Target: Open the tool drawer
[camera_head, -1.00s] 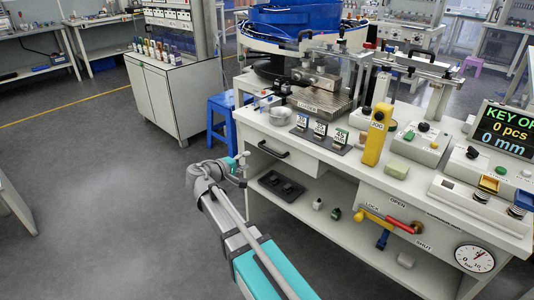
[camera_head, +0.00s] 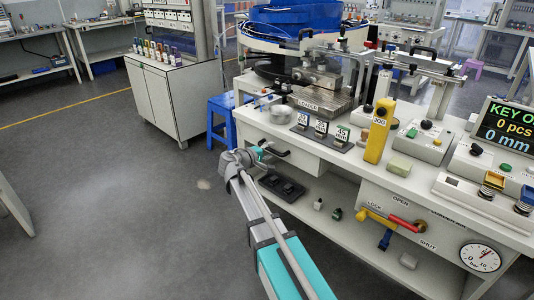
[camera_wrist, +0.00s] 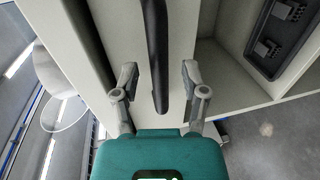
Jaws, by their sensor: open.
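The tool drawer (camera_head: 306,160) is a white front under the left part of the bench top and looks shut. Its black bar handle (camera_head: 280,152) runs along the front. In the wrist view the handle (camera_wrist: 155,45) reaches down between my two grey fingers, and a strip of the drawer front (camera_wrist: 118,28) shows beside it. My gripper (camera_wrist: 158,75) is open, one finger on each side of the handle, with visible gaps. In the head view my gripper (camera_head: 261,156) is at the handle's left end and hides part of it.
A lower shelf holds a dark tray (camera_head: 282,187), also in the wrist view (camera_wrist: 283,35). A blue stool (camera_head: 218,121) stands left of the bench. A metal bowl (camera_head: 266,114) sits above the drawer. The floor to the left is clear.

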